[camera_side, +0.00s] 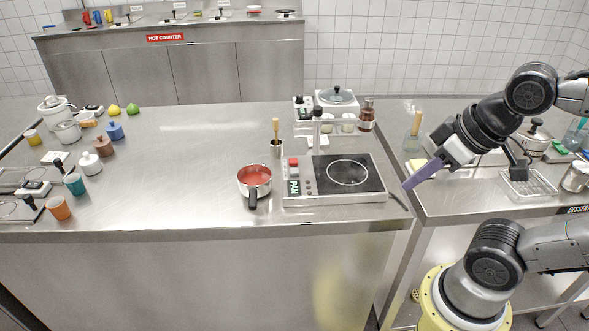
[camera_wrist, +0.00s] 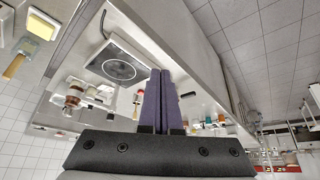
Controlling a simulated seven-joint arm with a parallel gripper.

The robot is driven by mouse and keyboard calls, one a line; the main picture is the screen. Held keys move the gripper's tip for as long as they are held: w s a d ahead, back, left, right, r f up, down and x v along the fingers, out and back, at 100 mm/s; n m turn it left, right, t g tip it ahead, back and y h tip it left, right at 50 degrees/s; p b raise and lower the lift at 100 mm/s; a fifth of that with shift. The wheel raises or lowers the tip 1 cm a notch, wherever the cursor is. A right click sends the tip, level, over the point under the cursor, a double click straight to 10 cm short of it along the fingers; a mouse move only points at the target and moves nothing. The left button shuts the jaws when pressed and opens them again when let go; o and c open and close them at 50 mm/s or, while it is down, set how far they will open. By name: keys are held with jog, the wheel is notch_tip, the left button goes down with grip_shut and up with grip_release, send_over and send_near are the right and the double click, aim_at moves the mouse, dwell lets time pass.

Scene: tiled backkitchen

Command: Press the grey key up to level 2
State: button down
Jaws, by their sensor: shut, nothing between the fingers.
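A flat hot plate (camera_side: 331,197) with a round black cooking ring (camera_side: 348,172) stands on the steel counter, right of its middle. The grey key is too small to make out surely. My gripper (camera_side: 407,187) is shut and empty, its purple fingers pointing down-left, right of the plate and apart from it.
A red-filled pan (camera_side: 255,178) stands just left of the hot plate, its handle toward the front. The counter's middle-left is clear. A gap separates the side table (camera_side: 450,207).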

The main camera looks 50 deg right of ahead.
jog(key=w+r+n+t, duration=0.3)
jog(key=w+r+n, duration=0.15)
jog(key=w, duration=0.35)
jog(key=n, duration=0.4)
send_over(299, 172)
notch_tip(299, 172, down, 7)
jog(key=shift+r+t, duration=0.15)
jog(key=shift+t, duration=0.15)
jog(key=shift+f, duration=4.4)
